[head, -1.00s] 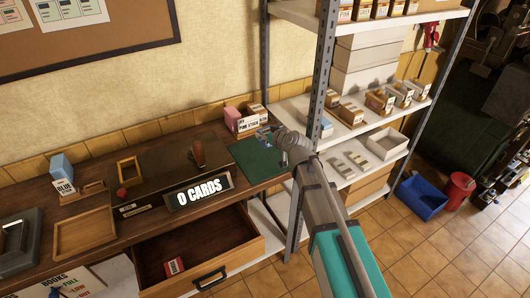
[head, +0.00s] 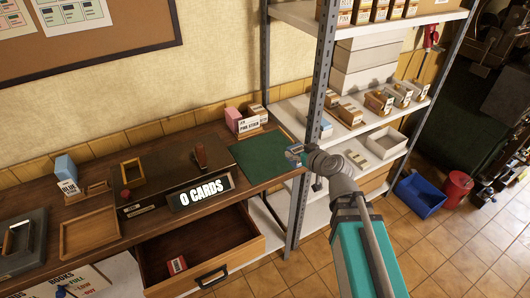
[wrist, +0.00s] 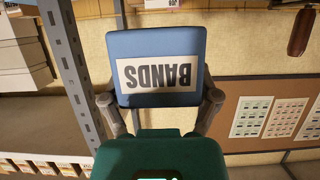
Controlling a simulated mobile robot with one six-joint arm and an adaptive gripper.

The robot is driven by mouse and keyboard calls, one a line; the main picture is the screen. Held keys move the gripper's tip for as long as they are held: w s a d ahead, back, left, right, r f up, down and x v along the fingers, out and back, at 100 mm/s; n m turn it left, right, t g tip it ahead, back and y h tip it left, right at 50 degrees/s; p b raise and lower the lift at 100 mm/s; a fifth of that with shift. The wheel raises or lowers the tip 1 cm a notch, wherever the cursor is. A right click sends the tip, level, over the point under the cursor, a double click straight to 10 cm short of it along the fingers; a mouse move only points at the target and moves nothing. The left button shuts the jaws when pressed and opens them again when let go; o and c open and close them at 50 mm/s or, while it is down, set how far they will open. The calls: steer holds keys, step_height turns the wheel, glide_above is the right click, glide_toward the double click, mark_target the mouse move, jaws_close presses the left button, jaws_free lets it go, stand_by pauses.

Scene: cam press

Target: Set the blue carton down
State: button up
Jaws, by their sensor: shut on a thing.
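My gripper (head: 297,156) is by the right end of the desk, near the shelf's front post. In the wrist view its two fingers (wrist: 158,108) are shut on the sides of a blue carton (wrist: 153,44). The carton has a white label reading BANDS, upside down in that view. In the head view the carton is small and mostly hidden by the wrist. A green mat (head: 262,159) lies on the desk just left of my gripper, with no object visible on it.
A grey shelf post (head: 310,130) stands close behind my gripper. Pink cartons (head: 236,118) stand at the desk's back right. An open drawer (head: 205,240) juts out below. A wooden tray (head: 90,233) sits left.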

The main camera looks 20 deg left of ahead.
stand_by(0.4)
steer(key=b, duration=0.4)
glide_above(274, 163)
steer(key=s+d, duration=0.3)
steer(key=d, duration=0.1)
step_height(274, 163, down, 4)
steer(key=a+f+b, duration=0.1)
steer(key=w+a+f+b, duration=0.1)
steer(key=f+b, duration=0.1)
steer(key=w+f+b, duration=0.1)
steer(key=shift+a+f, duration=0.15)
steer(key=shift+a, duration=0.25)
steer(key=shift+w+a+f+b, duration=0.3)
steer(key=shift+a+f+b, duration=0.1)
steer(key=shift+b, duration=0.15)
steer(key=shift+w+a+f+b, duration=0.25)
steer(key=shift+w+f+b, duration=0.05)
steer(key=shift+f+b, duration=1.7)
